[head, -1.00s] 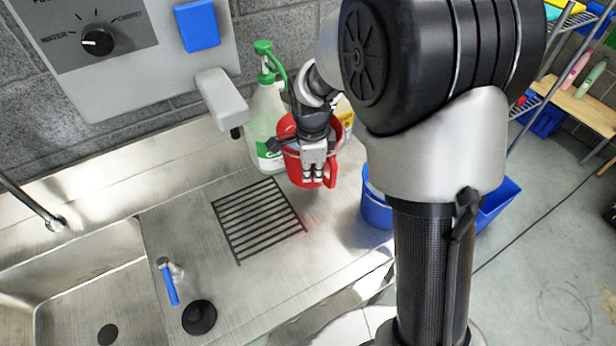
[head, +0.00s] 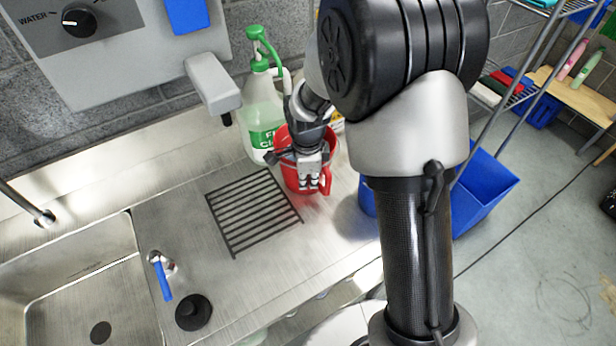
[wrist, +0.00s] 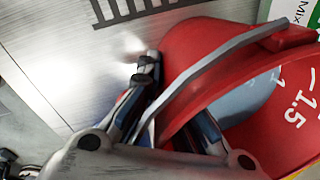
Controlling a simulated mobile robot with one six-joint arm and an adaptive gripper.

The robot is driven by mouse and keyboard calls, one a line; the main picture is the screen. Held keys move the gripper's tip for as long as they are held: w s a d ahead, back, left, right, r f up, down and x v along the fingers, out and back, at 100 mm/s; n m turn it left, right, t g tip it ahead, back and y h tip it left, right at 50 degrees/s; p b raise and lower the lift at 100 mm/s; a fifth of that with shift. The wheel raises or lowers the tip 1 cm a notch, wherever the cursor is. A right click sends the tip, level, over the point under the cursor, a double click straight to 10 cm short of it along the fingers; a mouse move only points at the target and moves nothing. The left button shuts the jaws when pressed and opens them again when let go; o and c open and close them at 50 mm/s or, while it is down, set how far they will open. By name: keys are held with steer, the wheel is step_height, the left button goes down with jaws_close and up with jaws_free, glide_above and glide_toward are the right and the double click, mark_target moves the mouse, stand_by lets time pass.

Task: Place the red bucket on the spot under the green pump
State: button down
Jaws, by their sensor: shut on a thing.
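The red bucket (head: 289,180) is upright or nearly so at the back right of the steel counter, by the right edge of a black striped grid (head: 250,210). I cannot tell whether its base touches the counter. My gripper (head: 313,182) is shut on the bucket's near side, at its handle. In the wrist view the fingers (wrist: 178,100) close around the bucket's handle and wall, and white marks show inside the bucket (wrist: 225,45). A green pump (head: 264,48) tops a white and green bottle (head: 262,115) behind and left of the bucket.
A grey spout-like arm (head: 213,85) juts from the wall panel above the grid. A sink (head: 75,270), a blue-handled tap (head: 162,275) and a black round plug (head: 193,312) are at left. Blue bins (head: 485,190) stand beyond the counter's right edge.

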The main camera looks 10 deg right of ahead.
steer(key=c, duration=2.2)
jaws_free()
steer(key=shift+f, duration=0.1)
steer(key=o, duration=0.4)
steer(key=shift+o, duration=0.2)
steer(key=s+d+r+n+t+p, duration=0.15)
steer(key=s+r+n, duration=0.3)
steer(key=r, duration=0.65)
steer(key=s+r+n+p, duration=0.25)
steer(key=s+r, duration=0.35)
steer(key=r, duration=0.5)
steer(key=s+r+n+t, duration=0.1)
steer(key=s+r+n, duration=0.2)
steer(key=s+n, duration=0.9)
steer(key=s+d, duration=0.1)
steer(key=s, duration=0.1)
steer(key=shift+s+r+n+t, duration=0.3)
steer(key=shift+s+r+t, duration=0.05)
steer(key=shift+r, duration=0.05)
